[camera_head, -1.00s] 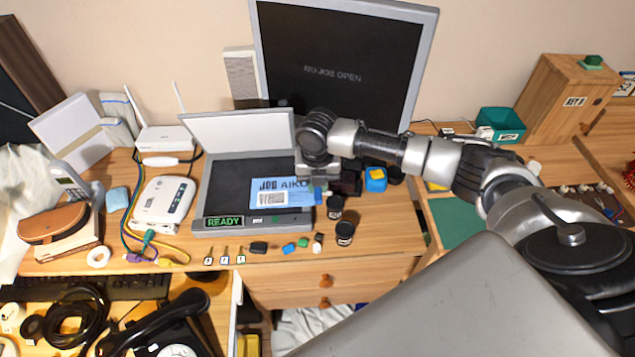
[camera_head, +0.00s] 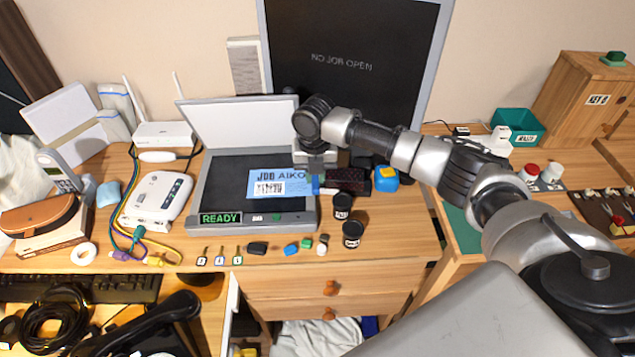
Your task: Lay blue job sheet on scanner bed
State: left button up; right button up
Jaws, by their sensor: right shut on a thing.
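The blue job sheet (camera_head: 279,184), printed "JOB AIKO", is over the right part of the dark scanner bed (camera_head: 225,180). It looks about level; I cannot tell whether it touches the bed. My right gripper (camera_head: 318,180) is shut on the sheet's right edge, near the bed's right side. The scanner's lid (camera_head: 238,122) stands open behind, and its front panel (camera_head: 221,218) reads "READY". My left gripper is not in view.
A monitor (camera_head: 350,70) reading "NO JOB OPEN" stands behind the scanner. Two black jars (camera_head: 342,205) (camera_head: 352,234) stand right of it, with a blue-and-yellow block (camera_head: 386,179) behind. Keys and small coloured pieces (camera_head: 291,250) lie in front. A white router box (camera_head: 157,198) is at left.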

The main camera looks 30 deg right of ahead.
jog(key=shift+w+f+b, duration=0.55)
jog(key=shift+f+b, duration=0.1)
jog(key=shift+b, duration=0.15)
jog(key=shift+f, duration=1.15)
jog(key=o, duration=0.9)
jog(key=shift+d, duration=0.1)
notch_tip(320, 180, up, 11)
jog(key=shift+f+b, duration=0.1)
jog(key=shift+b, duration=0.25)
